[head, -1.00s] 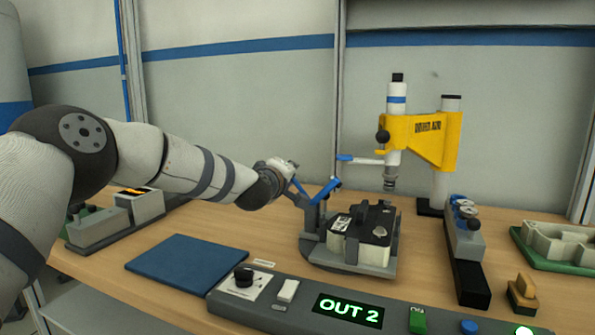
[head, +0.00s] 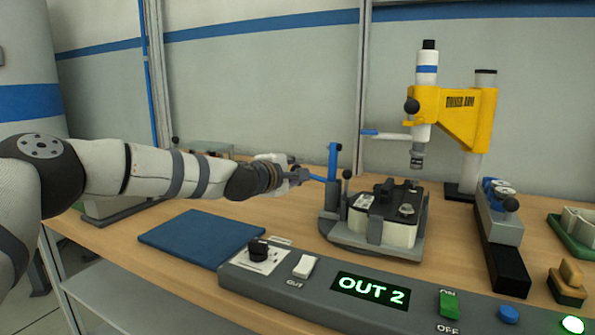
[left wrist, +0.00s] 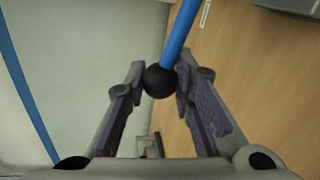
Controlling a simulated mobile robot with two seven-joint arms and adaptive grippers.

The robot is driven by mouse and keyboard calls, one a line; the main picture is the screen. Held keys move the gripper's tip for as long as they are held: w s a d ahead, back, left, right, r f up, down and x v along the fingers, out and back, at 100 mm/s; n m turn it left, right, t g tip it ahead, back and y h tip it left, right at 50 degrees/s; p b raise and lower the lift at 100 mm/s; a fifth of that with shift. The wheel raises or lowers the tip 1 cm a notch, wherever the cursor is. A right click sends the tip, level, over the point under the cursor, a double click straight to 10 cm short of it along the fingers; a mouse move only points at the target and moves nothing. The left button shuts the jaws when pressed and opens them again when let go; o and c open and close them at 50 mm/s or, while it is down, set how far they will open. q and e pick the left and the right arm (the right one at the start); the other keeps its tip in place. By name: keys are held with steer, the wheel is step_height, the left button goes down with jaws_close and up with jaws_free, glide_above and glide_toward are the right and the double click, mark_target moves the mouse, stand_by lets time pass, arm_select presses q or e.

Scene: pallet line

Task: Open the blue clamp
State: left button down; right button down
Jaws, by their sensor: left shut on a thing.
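The blue clamp (head: 332,168) stands on the left side of a grey fixture plate (head: 350,243). One blue arm of it points upright; its blue handle rod reaches left to my left gripper (head: 302,175). In the left wrist view the blue rod (left wrist: 181,35) ends in a black ball knob (left wrist: 159,81) between the fingers of my left gripper (left wrist: 160,76), which is shut on it. A white part with a black top (head: 398,200) sits on the plate, right of the clamp. My right gripper is not in view.
A control panel reading OUT 2 (head: 370,290) lies in front. A blue mat (head: 200,238) lies to the left. A grey rail with knobs (head: 500,225) stands to the right.

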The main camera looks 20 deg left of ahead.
arm_select(q)
steer(key=shift+f, duration=0.15)
stand_by(0.3)
steer(key=c, duration=1.6)
jaws_free()
steer(key=shift+c, duration=0.2)
steer(key=s+r, duration=0.2)
steer(key=s, duration=0.9)
steer(key=shift+s+a+r, duration=0.15)
steer(key=shift+s+a, duration=0.05)
steer(key=shift+s, duration=0.2)
